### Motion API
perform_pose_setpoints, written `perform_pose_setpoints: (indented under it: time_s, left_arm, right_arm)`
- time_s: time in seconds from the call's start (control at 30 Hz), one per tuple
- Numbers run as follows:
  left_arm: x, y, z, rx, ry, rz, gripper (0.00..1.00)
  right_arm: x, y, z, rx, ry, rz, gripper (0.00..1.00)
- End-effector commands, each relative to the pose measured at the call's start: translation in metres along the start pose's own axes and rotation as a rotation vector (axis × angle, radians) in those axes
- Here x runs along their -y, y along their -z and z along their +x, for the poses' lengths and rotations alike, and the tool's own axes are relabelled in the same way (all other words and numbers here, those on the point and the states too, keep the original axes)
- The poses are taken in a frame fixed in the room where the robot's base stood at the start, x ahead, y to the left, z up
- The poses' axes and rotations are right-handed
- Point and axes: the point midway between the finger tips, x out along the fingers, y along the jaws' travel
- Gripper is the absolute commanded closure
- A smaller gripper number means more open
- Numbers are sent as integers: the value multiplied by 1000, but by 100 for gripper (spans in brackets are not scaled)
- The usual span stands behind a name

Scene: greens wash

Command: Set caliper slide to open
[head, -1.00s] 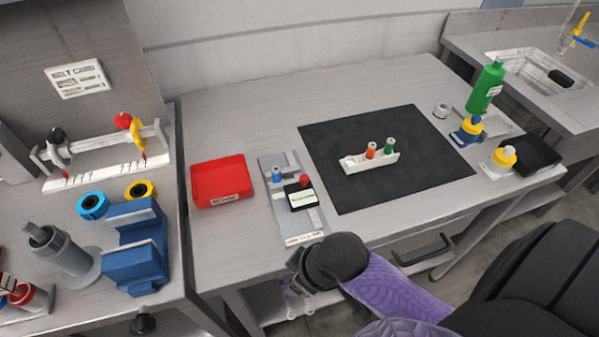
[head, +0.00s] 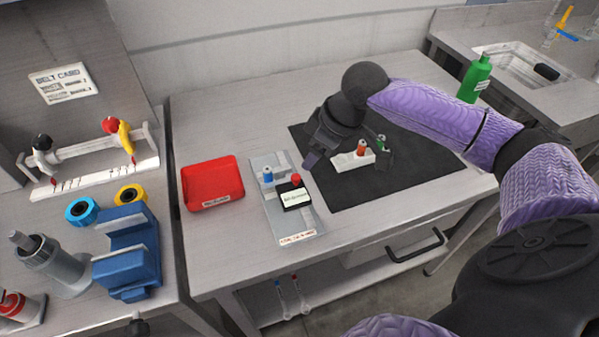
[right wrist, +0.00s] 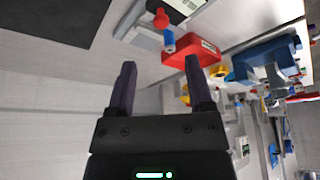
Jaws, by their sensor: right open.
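The likely caliper is the grey fixture (head: 262,210) on the table, left of the black mat. It carries a blue peg (head: 267,175) at its back and a black block (head: 304,202) with a white label and a red knob (head: 296,180). I cannot tell the slide's setting. My right gripper (head: 348,158) is open and empty, above the mat to the right of the fixture. In the right wrist view the open fingers (right wrist: 160,88) point towards the blue peg (right wrist: 169,42) and red knob (right wrist: 160,18), apart from them. My left gripper is out of view.
A red tray (head: 212,186) stands just left of the fixture. A white holder (head: 350,162) with orange and green pegs sits on the black mat (head: 420,175), partly behind the right gripper. A blue clamp-like block (head: 128,262) stands on the left bench. The back of the table is clear.

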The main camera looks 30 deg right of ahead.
Motion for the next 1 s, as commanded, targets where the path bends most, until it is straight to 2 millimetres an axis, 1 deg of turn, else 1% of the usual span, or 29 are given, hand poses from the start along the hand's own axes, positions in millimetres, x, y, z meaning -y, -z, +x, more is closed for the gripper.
perform_pose_setpoints:
  time_s: [0.03,0.1,0.2,0.3,0.43,0.67,0.7,0.77,0.8,0.87,0.9,1.0]
  left_arm:
    - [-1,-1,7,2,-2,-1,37]
    - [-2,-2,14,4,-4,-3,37]
    - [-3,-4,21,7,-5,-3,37]
    - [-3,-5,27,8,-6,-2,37]
    - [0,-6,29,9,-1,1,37]
    - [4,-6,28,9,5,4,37]
    - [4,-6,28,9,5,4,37]
    - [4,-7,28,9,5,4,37]
    - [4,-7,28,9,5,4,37]
    - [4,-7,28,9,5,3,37]
    - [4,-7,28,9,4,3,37]
    - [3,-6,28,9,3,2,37]
  right_arm:
    - [2,-2,16,2,6,1,33]
    - [2,-2,35,1,6,1,33]
    - [2,-2,58,2,5,1,33]
    - [2,-2,76,1,4,-1,33]
    - [2,-1,86,2,2,-2,33]
    - [2,-1,86,2,2,-3,33]
    - [2,-1,86,2,2,-3,38]
    - [2,-1,86,2,2,-3,50]
    - [2,-1,86,2,1,-3,59]
    - [2,-1,86,2,1,-3,71]
    - [2,-1,86,2,2,-3,80]
    - [2,-1,86,2,1,-3,100]
